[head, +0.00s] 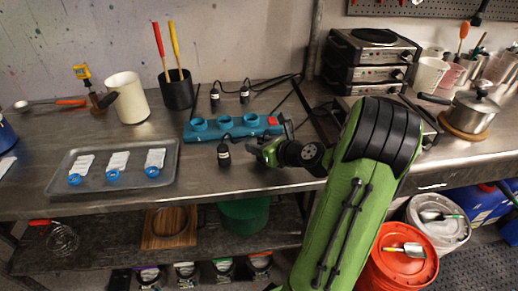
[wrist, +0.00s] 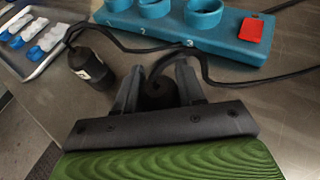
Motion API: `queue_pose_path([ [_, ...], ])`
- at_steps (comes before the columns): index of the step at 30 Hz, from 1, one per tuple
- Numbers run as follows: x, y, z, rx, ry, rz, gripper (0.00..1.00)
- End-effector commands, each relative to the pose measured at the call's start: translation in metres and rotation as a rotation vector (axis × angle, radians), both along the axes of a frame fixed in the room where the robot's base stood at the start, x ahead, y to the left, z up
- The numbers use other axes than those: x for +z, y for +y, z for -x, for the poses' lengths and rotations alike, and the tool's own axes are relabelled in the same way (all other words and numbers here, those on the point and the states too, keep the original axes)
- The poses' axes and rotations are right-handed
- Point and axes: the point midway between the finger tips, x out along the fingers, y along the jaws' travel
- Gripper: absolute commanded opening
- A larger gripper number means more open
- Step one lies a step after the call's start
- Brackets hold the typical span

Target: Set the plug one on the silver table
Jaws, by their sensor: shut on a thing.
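My gripper (wrist: 160,80) is low over the silver table (wrist: 235,110), in front of the blue socket strip. In the head view my gripper (head: 258,150) is partly hidden by its own wrist. Its fingers are closed around a black object (wrist: 160,92), seen nearly end-on; I cannot tell whether it is a plug or bunched cord. A black plug with a white label (head: 223,154) stands just left of my gripper, outside the fingers; it also shows in the wrist view (wrist: 92,66). Its number is unreadable. Two more black plugs, left (head: 214,97) and right (head: 244,95), stand behind the strip.
The blue strip (head: 247,129) has three round sockets, marked in the wrist view, and a red switch (wrist: 252,30). Black cords cross the table around it. A grey tray (head: 50,182) lies left; hot plates (head: 368,75) and a pot (head: 474,112) stand right.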

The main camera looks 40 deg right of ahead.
Motion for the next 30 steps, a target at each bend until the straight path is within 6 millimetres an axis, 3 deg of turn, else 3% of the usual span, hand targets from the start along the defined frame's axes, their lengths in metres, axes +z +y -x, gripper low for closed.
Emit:
queue_pose_path([
  [5,-0.002,0.0,0.0,0.001,0.0,0.0,0.07],
  [6,-0.002,0.0,0.0,0.001,0.0,0.0,0.42],
  [11,-0.001,0.0,0.0,0.001,0.0,0.0,0.64],
  [20,0.003,0.0,0.0,0.001,-0.001,0.002,0.64],
  [23,0.009,-0.001,0.015,-0.004,0.002,-0.002,0.64],
  [30,0.036,-0.001,0.075,-0.007,0.001,-0.001,0.64],
])
